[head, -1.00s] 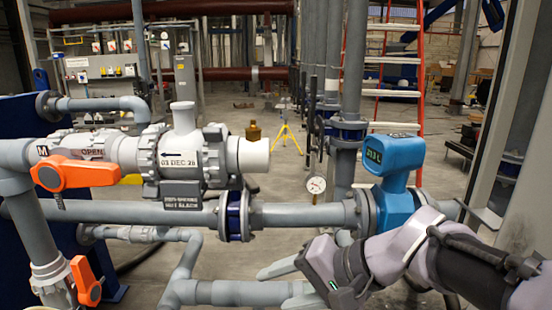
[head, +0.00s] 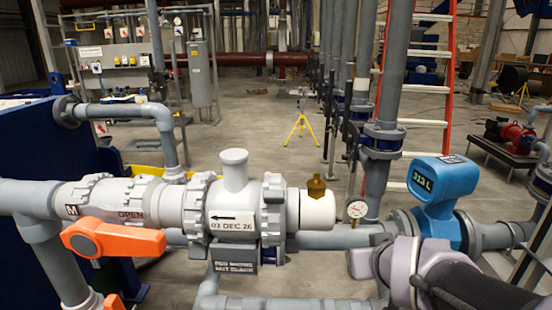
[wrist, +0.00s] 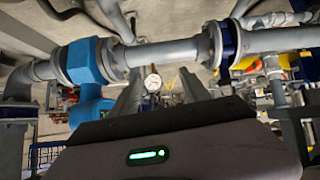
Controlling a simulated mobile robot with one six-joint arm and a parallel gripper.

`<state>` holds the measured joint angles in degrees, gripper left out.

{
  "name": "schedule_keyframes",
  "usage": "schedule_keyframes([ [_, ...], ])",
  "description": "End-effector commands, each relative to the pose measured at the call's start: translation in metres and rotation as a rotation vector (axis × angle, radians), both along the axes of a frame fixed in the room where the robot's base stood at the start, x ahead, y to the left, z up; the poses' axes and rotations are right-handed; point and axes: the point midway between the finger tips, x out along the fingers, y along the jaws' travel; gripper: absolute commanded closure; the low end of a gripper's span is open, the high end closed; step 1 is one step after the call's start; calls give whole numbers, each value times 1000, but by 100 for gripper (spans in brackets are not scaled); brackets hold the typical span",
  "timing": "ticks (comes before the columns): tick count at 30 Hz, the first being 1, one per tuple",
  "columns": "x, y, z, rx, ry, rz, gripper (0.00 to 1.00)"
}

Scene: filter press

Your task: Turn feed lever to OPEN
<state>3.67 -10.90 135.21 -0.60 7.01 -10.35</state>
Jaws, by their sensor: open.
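An orange lever (head: 115,238) points right, along the horizontal grey pipe at the left of the head view. A second orange handle (head: 112,302) shows partly at the bottom edge. I cannot read which one is the feed lever. My gripper's fingers are hidden in the head view; my wrist is at the lower right, well apart from the orange lever. In the wrist view my gripper (wrist: 160,88) is open, with two grey fingers apart and nothing between them.
A grey valve body (head: 235,212) with a date label stands right of the lever. A blue meter (head: 438,195) and a pressure gauge (head: 356,210) are near my arm. A blue panel (head: 50,180) is at the left. Open floor (head: 245,130) lies behind the pipes.

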Motion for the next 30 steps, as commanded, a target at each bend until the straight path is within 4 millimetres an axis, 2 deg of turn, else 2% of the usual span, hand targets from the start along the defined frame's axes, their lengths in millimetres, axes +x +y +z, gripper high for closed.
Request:
schedule_keyframes([
  [1, 46, -11, 34, -112, -59, 68, 45],
  [3, 110, -20, 50, -296, -186, 193, 45],
  [4, 133, -21, 54, -373, -242, 247, 45],
  [6, 176, -18, 54, -544, -375, 374, 45],
  [9, 203, 0, 40, -769, -579, 552, 45],
  [11, 197, 18, 25, -889, -711, 648, 45],
  [14, 160, 49, -1, -1048, -925, 769, 45],
  [15, 141, 61, -10, -1095, -1000, 800, 45],
  [18, 98, 82, -27, -1177, -1139, 845, 45],
  [21, 79, 92, -36, -1212, -1203, 860, 45],
  [23, 80, 98, -37, -1217, -1217, 863, 45],
  [30, 123, 133, -24, -1214, -1221, 864, 45],
])
